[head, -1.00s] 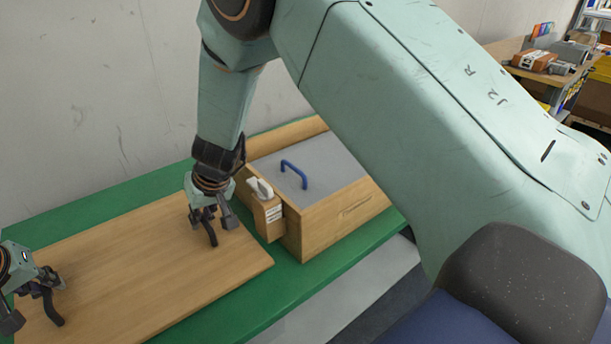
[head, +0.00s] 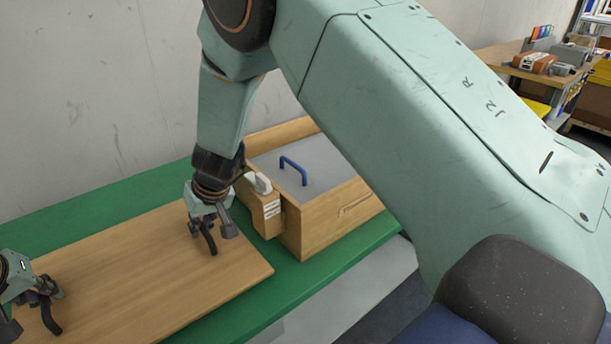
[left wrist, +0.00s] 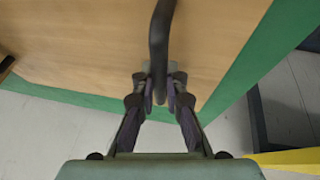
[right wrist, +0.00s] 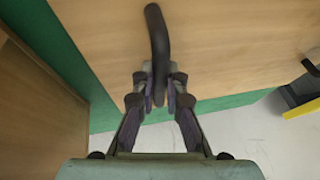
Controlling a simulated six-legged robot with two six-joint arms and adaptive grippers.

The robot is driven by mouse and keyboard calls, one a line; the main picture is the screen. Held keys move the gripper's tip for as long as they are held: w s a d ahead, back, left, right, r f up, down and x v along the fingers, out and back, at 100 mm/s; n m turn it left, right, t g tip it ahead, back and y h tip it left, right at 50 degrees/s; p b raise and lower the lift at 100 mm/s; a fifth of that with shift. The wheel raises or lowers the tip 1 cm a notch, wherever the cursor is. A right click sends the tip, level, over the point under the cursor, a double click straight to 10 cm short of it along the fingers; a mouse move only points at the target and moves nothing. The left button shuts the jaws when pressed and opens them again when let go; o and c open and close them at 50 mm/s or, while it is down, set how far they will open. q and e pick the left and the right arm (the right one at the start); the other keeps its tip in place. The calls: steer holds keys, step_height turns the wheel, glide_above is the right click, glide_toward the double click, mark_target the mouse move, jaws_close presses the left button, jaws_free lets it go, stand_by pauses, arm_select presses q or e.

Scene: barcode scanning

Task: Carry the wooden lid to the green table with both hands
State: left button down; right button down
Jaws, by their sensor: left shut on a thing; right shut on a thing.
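The wooden lid (head: 135,270) is a wide flat board over the green table (head: 110,203). I cannot tell whether it rests on the tabletop or hangs just above it. My left gripper (head: 42,302) is near the lid's left part, shut on a dark curved handle (left wrist: 160,35), which shows in the left wrist view. My right gripper (head: 206,226) is near the lid's right end, shut on another dark handle (right wrist: 156,35), which shows in the right wrist view. The lid's left end is cut off in the head view.
A wooden box (head: 330,222) with a grey top and blue handle (head: 293,168) stands close to the lid's right end. A white device (head: 258,183) sits on its side. A wall is behind. My arm hides much of the right side.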

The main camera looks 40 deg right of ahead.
arm_select(q)
steer(key=shift+f, duration=0.3)
arm_select(e)
steer(key=shift+f, duration=0.35)
arm_select(q)
steer(key=c, duration=1.4)
jaws_free()
arm_select(e)
steer(key=c, duration=1.4)
jaws_free()
steer(key=shift+r, duration=0.1)
arm_select(q)
steer(key=v, duration=1.2)
arm_select(e)
steer(key=v, duration=1.2)
steer(key=shift+d, duration=0.1)
